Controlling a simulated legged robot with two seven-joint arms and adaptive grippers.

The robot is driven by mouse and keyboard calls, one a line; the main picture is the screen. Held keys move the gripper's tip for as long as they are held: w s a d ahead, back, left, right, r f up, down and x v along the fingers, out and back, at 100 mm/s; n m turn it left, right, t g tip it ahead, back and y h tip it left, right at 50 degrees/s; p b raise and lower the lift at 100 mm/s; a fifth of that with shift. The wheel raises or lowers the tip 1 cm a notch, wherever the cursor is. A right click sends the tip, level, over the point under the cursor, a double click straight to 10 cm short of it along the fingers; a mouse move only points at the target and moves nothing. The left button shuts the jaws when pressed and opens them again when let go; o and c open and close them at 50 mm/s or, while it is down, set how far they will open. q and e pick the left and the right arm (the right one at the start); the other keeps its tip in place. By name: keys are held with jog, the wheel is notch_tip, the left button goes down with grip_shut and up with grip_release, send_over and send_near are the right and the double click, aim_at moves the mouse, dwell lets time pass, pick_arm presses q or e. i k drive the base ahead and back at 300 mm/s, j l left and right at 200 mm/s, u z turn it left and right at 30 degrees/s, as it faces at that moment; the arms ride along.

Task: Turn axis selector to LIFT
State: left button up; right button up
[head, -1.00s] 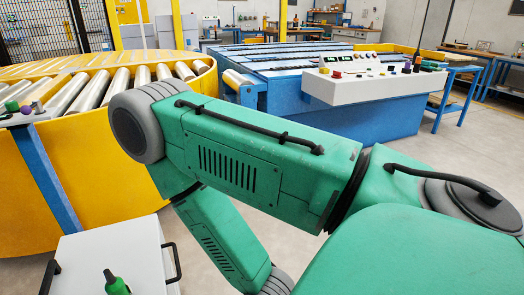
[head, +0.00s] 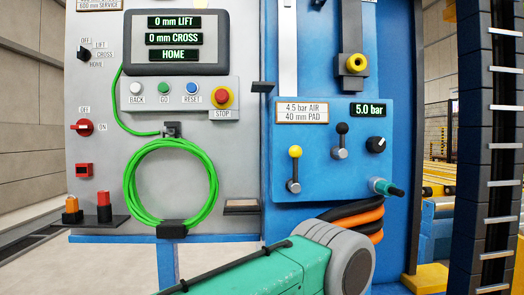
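The axis selector (head: 84,54) is a small black knob on the grey control panel (head: 240,150), at the upper left of the head view. Labels OFF, LIFT, CROSS and HOME stand around it. Its pointer is too small to read surely. The dark display (head: 175,40) beside it reads 0 mm LIFT, 0 mm CROSS and HOME in green. A green arm of mine with a grey joint shows at the bottom centre, below and right of the selector. Neither gripper is in view, and nothing of mine touches the selector.
A row of buttons (head: 163,88) includes a red stop button (head: 222,97). A blue panel (head: 330,180) with levers is at right. A dark post (head: 495,140) stands far right.

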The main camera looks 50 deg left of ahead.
aim_at(84, 54)
jog(key=u, duration=2.25)
